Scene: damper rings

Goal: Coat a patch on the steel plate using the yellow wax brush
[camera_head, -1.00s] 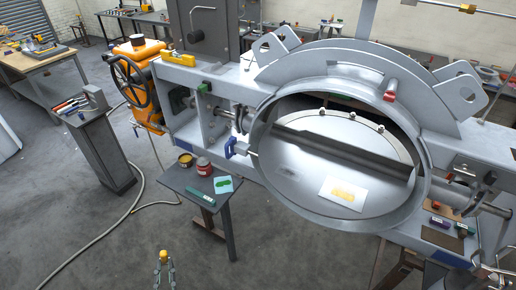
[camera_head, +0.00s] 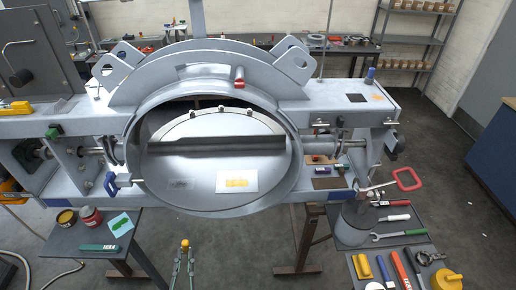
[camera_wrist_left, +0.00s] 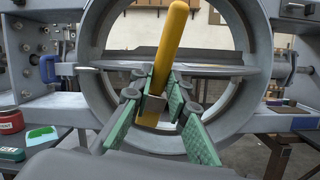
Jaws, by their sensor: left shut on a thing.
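My left gripper (camera_head: 184,264) is at the bottom of the head view, in front of the big ring. It is shut on the yellow wax brush (camera_head: 185,243), whose yellow handle (camera_wrist_left: 170,45) stands up, slightly tilted, between the green-padded fingers (camera_wrist_left: 158,108) in the left wrist view. The brush's bristles cannot be made out. The round steel plate (camera_head: 190,190) sits inside the grey ring. A white rectangle with a yellow patch (camera_head: 237,182) lies on its lower right. The brush is apart from the plate. My right gripper is not in view.
A side table (camera_head: 75,246) at left holds a yellow tin, a red tin (camera_head: 90,216) and a green-marked card (camera_head: 121,224). A blue clamp handle (camera_head: 111,184) sticks out at the ring's left. A tool table (camera_head: 400,240) with several tools stands at right.

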